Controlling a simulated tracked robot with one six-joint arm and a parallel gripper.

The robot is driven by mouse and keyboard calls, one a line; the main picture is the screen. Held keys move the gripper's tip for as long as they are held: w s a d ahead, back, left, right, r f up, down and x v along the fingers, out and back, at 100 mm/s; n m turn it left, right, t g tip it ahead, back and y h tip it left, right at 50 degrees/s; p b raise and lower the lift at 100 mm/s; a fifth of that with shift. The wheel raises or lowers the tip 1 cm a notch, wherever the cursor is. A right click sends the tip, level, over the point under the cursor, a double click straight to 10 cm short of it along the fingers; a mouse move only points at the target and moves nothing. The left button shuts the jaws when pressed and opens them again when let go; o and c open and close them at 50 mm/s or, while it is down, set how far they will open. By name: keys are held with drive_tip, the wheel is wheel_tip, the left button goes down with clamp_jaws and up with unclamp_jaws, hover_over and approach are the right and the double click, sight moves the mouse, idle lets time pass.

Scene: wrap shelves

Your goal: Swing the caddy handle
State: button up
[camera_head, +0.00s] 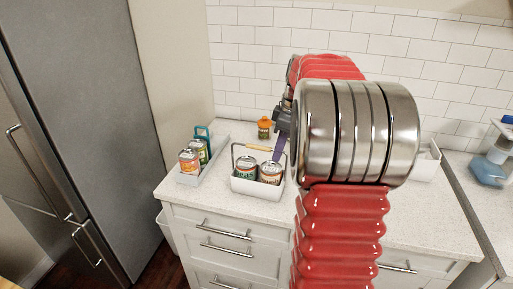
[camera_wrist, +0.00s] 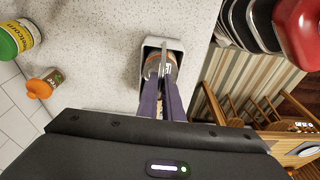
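The white caddy (camera_head: 255,186) stands on the counter in the head view, with two cans (camera_head: 246,168) in it. Its thin dark handle is raised above the cans, with a light wooden grip (camera_head: 257,147) across the top. My gripper (camera_head: 277,154) points down at the handle's right end, close to the grip. In the wrist view the purple fingers (camera_wrist: 161,88) lie close together over the caddy (camera_wrist: 174,43) and a can inside it.
An orange-lidded jar (camera_head: 264,128) stands behind, near the tiled wall. A white box (camera_head: 428,165) is farther right. My arm hides much of the middle counter.

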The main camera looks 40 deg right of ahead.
drive_tip(key=shift+w+d+f, duration=0.2)
drive_tip(key=shift+w+d, duration=0.55)
drive_tip(key=shift+d, duration=0.3)
drive_tip(key=shift+w+d, duration=0.1)
drive_tip(key=shift+d, duration=0.05)
drive_tip(key=shift+w+d+f, duration=0.25)
drive_tip(key=shift+w+d, duration=0.1)
drive_tip(key=shift+d, duration=0.15)
drive_tip(key=shift+w+d+f, duration=0.25)
drive_tip(key=shift+w+d, duration=0.1)
drive_tip(key=shift+d, duration=0.1)
idle(0.3)
drive_tip(key=shift+d+f, duration=0.1)
drive_tip(key=shift+w+d+f, duration=0.7)
drive_tip(key=shift+d+f, duration=0.2)
drive_tip(key=shift+d, duration=0.05)
idle(0.4)
